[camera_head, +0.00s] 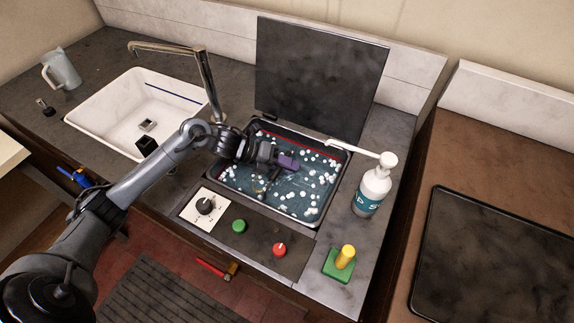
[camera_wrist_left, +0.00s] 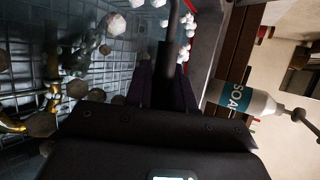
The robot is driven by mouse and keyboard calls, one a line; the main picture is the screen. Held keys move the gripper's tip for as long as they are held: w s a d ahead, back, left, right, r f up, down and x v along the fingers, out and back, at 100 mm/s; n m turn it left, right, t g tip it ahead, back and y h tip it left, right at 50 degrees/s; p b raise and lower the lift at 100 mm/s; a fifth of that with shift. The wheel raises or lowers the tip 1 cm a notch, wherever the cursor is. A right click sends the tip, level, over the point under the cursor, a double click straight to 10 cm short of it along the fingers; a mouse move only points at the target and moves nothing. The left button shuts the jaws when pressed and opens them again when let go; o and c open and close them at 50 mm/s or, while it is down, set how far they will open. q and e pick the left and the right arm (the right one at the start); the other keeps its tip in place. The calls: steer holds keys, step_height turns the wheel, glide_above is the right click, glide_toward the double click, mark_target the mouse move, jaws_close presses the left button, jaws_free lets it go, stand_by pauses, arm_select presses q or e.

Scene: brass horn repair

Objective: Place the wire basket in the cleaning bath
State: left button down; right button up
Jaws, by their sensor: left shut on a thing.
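The cleaning bath (camera_head: 224,186) is a dark rectangular tank set in the counter, with teal liquid and white foam blobs. Its dark lid (camera_head: 320,75) stands open behind it. My left gripper (camera_head: 287,161) is over the middle of the bath, its purple fingers low near the liquid. In the left wrist view the fingers (camera_wrist_left: 165,88) are shut on a dark bar, seemingly the basket's handle. The wire basket (camera_wrist_left: 112,72) shows there as a grid with brass parts (camera_wrist_left: 14,121) and foam blobs. In the head view it is hard to make out inside the bath. My right gripper is not in view.
A soap bottle (camera_head: 373,190) stands right of the bath; a green block with a yellow peg (camera_head: 340,262) stands in front of it. A control panel (camera_head: 258,243) fronts the bath. A white sink (camera_head: 135,112) with a tap (camera_head: 205,75) lies left.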

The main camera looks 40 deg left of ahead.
arm_select(q)
steer(key=c, duration=1)
jaws_free()
steer(key=shift+o, duration=0.2)
steer(key=shift+a+r, duration=0.1)
steer(key=p+v, duration=0.1)
steer(key=v, duration=1)
steer(key=shift+s+a+p, duration=0.25)
steer(key=shift+p, duration=0.1)
steer(key=shift+r, duration=0.15)
